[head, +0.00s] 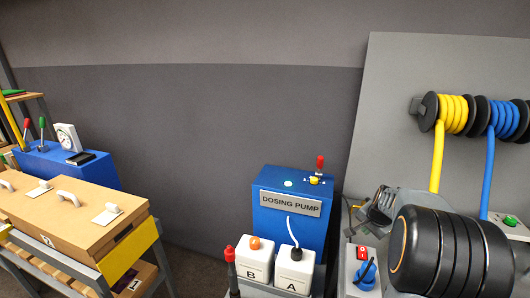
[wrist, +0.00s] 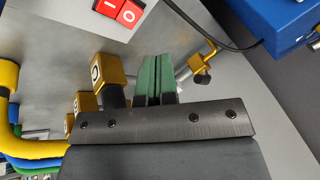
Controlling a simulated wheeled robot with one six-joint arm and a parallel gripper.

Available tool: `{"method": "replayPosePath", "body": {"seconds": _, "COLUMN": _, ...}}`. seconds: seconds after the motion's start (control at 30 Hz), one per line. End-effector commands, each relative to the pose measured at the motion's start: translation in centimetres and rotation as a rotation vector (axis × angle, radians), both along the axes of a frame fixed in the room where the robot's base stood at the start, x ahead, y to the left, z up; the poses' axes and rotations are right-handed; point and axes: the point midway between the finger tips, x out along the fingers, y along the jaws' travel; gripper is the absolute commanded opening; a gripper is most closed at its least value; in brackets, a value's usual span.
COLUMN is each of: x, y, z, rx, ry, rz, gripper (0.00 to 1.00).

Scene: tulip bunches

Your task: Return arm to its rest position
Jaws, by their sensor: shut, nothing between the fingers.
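My gripper (wrist: 156,62) shows in the wrist view as two green fingers side by side beyond a dark bracket. The fingers are shut with nothing between them. A yellow block marked C (wrist: 108,76) on a dark stem is just left of the fingers. I cannot tell how far it is from them. In the head view my black arm link with an orange ring is large at the lower right. The fingers cannot be made out there.
In the wrist view, a red switch (wrist: 120,10), a brass fitting (wrist: 203,78) and a yellow hose (wrist: 35,148) surround the gripper. The head view shows the blue dosing pump (head: 268,222), white jugs A (head: 294,272) and B (head: 253,262), hose reels (head: 455,112) and a wooden box (head: 75,215).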

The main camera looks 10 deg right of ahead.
Motion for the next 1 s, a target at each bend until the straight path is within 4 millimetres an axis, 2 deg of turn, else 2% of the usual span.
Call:
{"method": "replayPosePath", "body": {"seconds": 0.17, "x": -1.9, "y": 7.3, "z": 3.3, "rx": -0.059, "ry": 0.021, "rz": 0.233, "gripper": 0.0}}
{"method": "replayPosePath", "body": {"seconds": 0.3, "x": -5.8, "y": 14.3, "z": 5.5, "rx": -0.131, "ry": 0.051, "rz": 0.496, "gripper": 0.0}}
{"method": "replayPosePath", "body": {"seconds": 0.4, "x": -9.1, "y": 18.1, "z": 6.2, "rx": -0.183, "ry": 0.069, "rz": 0.668, "gripper": 0.0}}
{"method": "replayPosePath", "body": {"seconds": 0.5, "x": -12.2, "y": 20.8, "z": 6.3, "rx": -0.229, "ry": 0.084, "rz": 0.815, "gripper": 0.0}}
{"method": "replayPosePath", "body": {"seconds": 0.6, "x": -14.7, "y": 22.5, "z": 6.2, "rx": -0.267, "ry": 0.095, "rz": 0.929, "gripper": 0.0}}
{"method": "replayPosePath", "body": {"seconds": 0.73, "x": -16.8, "y": 23.6, "z": 5.9, "rx": -0.298, "ry": 0.103, "rz": 1.023, "gripper": 0.0}}
{"method": "replayPosePath", "body": {"seconds": 1.0, "x": -17.8, "y": 24.1, "z": 5.6, "rx": -0.316, "ry": 0.109, "rz": 1.068, "gripper": 0.0}}
